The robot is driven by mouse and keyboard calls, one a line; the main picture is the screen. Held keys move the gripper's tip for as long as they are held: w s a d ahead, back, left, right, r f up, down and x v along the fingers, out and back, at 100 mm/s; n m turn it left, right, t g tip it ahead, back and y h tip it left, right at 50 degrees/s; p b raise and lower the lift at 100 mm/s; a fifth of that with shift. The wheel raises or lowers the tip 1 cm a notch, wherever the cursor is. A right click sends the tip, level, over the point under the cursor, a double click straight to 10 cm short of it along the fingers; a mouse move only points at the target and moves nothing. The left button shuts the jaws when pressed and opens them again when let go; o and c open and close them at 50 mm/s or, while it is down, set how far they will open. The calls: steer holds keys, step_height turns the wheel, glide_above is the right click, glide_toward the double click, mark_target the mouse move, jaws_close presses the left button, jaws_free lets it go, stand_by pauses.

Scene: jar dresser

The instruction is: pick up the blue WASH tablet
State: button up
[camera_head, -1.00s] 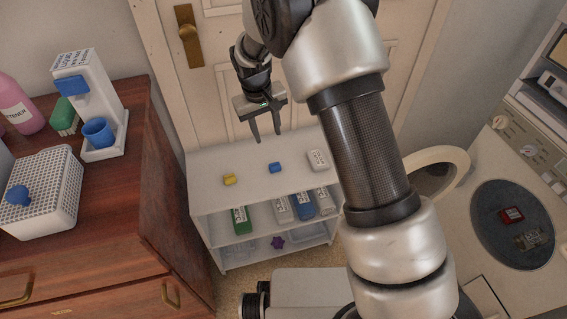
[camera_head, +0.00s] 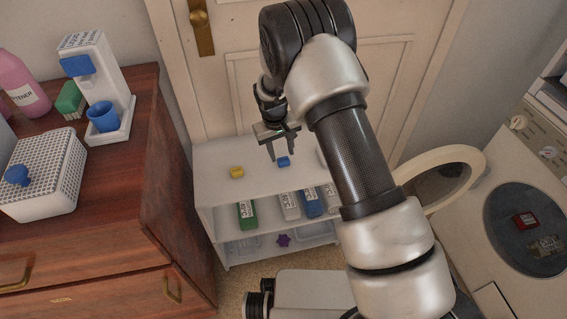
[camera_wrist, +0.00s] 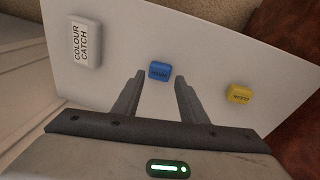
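The blue WASH tablet (camera_head: 284,161) sits on the top of a white shelf unit. In the wrist view the blue tablet (camera_wrist: 160,70) lies ahead of my fingertips, roughly centred between them, with small dark lettering on it. My gripper (camera_head: 283,155) is open and empty above the shelf top, its fingers pointing down toward the tablet. In the wrist view my gripper's fingers (camera_wrist: 160,75) stand apart on either side of the tablet's line, with no contact visible.
A yellow tablet (camera_wrist: 239,94) lies on the shelf top (camera_head: 215,188) to one side, a white COLOUR CATCH box (camera_wrist: 86,41) on the other. Boxes stand on the shelf below. A wooden dresser (camera_head: 120,220) is at left, a washing machine (camera_head: 500,165) with open door at right.

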mark_target(283, 160)
steer(key=f, duration=0.3)
steer(key=shift+w+d+f+b, duration=0.2)
steer(key=shift+w+f+b, duration=0.1)
steer(key=shift+f+b, duration=0.1)
steer(key=shift+r, duration=0.15)
steer(key=c, duration=0.7)
steer(key=shift+c, duration=0.2)
